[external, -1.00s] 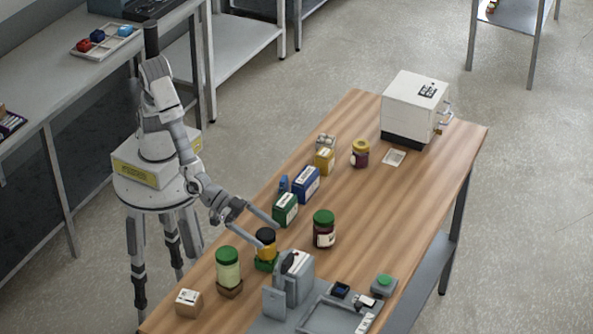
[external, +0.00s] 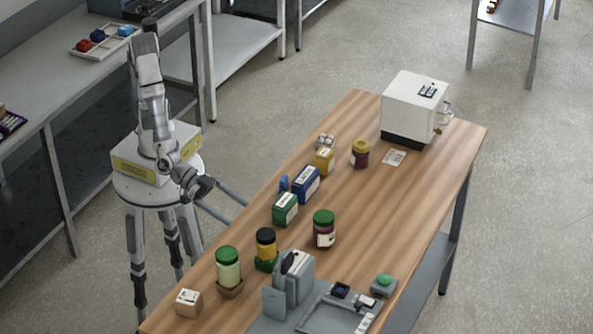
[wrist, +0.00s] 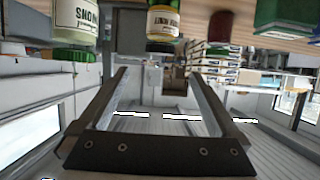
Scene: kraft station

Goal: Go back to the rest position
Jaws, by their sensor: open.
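My arm stands at the left of the wooden table (external: 390,230), folded back toward its base. My gripper (external: 240,213) is open and empty at the table's left edge, its two fingers pointing right and apart from the jars. In the wrist view my gripper (wrist: 160,74) shows both fingers spread with nothing between them. The wrist picture looks upside down: the pale green jar (wrist: 76,18) and the yellow jar (wrist: 163,23) appear at its top, beyond the fingertips.
On the table are the pale green jar (external: 228,272), black-lidded yellow jar (external: 266,247), dark red jar (external: 324,233), green box (external: 285,209), blue box (external: 306,185) and yellow box (external: 324,160). A grey device (external: 295,272) stands in front, a white machine (external: 410,108) at the back.

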